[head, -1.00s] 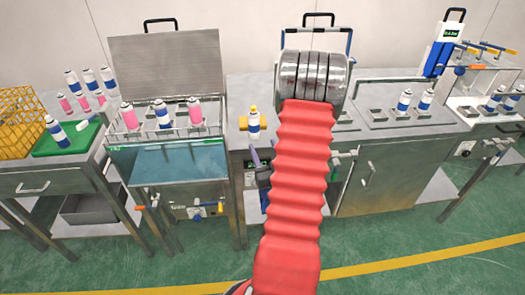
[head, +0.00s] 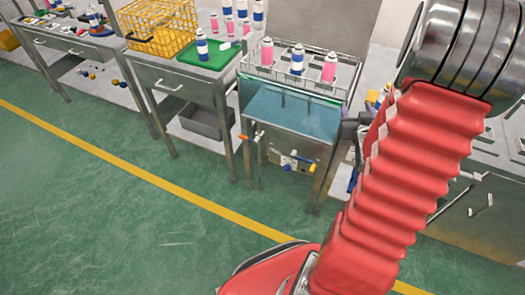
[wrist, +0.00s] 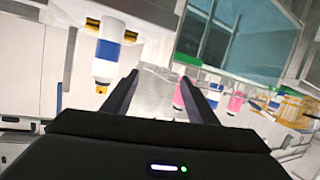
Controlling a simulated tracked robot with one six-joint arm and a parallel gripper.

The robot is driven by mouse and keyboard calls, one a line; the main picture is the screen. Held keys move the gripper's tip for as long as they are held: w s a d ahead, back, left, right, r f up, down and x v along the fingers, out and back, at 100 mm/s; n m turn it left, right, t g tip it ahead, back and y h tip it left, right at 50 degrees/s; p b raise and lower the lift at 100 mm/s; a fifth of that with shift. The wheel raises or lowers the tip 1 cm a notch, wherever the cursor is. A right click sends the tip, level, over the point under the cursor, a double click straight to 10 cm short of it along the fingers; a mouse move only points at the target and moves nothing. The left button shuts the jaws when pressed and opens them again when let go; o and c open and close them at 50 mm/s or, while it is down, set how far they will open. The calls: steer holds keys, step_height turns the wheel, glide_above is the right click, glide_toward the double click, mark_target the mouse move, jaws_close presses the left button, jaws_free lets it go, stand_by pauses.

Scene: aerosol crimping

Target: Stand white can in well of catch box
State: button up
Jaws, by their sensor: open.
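Several white cans with blue bands are in view, and I cannot tell which one is meant. One lies or leans on the green tray; this white can (head: 202,45) is in the head view. Another white can (head: 297,60) stands in the rack over the water tank. In the wrist view, which looks upside down, a white can (wrist: 107,55) is at a yellow holder (wrist: 93,22), left of my gripper (wrist: 160,78). My gripper is open, with nothing between its fingers. An open grey box (head: 205,122) on the lower shelf may be the catch box; its well is not clear.
The water tank (head: 292,112) has pink cans (head: 267,52) in its rack. A yellow wire basket (head: 158,27) and the green tray (head: 210,59) are on the left bench. The green floor in front is clear, with a yellow line (head: 150,178).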

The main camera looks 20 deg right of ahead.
steer(key=w+a+r+n+g+y, duration=0.15)
steer(key=a+r, duration=0.35)
steer(key=a, duration=0.5)
steer(key=a+r+n+g+y, duration=0.1)
steer(key=a+r+g+y, duration=0.2)
steer(key=a, duration=0.8)
steer(key=s+a+r+n+g+y, duration=0.1)
steer(key=s+a+r, duration=0.1)
steer(key=s+a, duration=0.5)
steer(key=s+a+r+n+g+y, duration=0.1)
steer(key=s+a+r+y, duration=0.1)
steer(key=s+a, duration=0.6)
steer(key=a+r, duration=0.1)
steer(key=a, duration=0.2)
steer(key=shift+s+r+g, duration=0.15)
steer(key=shift+r+g, duration=0.2)
steer(key=shift+o, duration=0.4)
steer(key=shift+n+y, duration=0.25)
steer(key=shift+c, duration=0.5)
